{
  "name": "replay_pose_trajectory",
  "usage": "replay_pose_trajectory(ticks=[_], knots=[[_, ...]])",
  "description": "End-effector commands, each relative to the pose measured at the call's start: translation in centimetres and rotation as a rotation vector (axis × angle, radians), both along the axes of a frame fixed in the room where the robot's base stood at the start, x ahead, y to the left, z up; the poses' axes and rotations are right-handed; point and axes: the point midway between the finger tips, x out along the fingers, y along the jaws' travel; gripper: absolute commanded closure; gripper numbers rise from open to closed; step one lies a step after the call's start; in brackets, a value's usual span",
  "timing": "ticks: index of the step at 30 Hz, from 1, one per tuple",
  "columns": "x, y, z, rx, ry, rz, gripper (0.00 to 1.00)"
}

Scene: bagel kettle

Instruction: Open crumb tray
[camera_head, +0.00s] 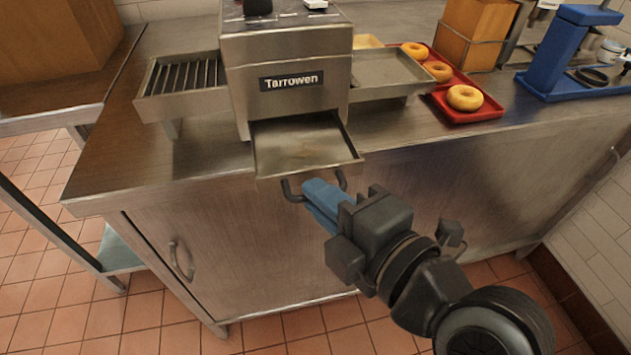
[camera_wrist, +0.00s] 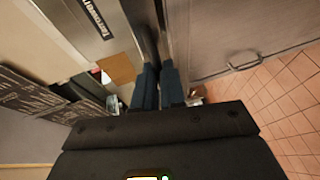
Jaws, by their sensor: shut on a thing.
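The metal crumb tray (camera_head: 304,146) is slid out from under the steel toaster marked "Tarrowen" (camera_head: 290,102) and sticks out past the counter's front edge. Its inside looks flat and empty. A dark bar handle (camera_head: 291,191) is on the tray's front. My gripper (camera_head: 318,194), with blue fingers, is shut on this handle from the front right. The fingers cover the handle's middle. In the wrist view my gripper (camera_wrist: 159,82) shows its two fingers close together, and the hold on the handle is hard to make out.
A slatted side rack (camera_head: 182,78) is left of the toaster and a flat side tray (camera_head: 391,72) is right. A red tray (camera_head: 478,113) with bagels (camera_head: 464,98) and a blue stand (camera_head: 560,60) are farther right. A cabinet door handle (camera_head: 181,261) juts out below the counter.

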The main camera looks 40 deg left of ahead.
Motion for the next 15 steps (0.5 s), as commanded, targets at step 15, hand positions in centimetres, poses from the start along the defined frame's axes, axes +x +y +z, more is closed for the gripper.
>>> replay_pose_trajectory(ticks=[15], knots=[[-0.70, -0.93, -0.13, -0.003, 0.001, -0.003, 0.83]])
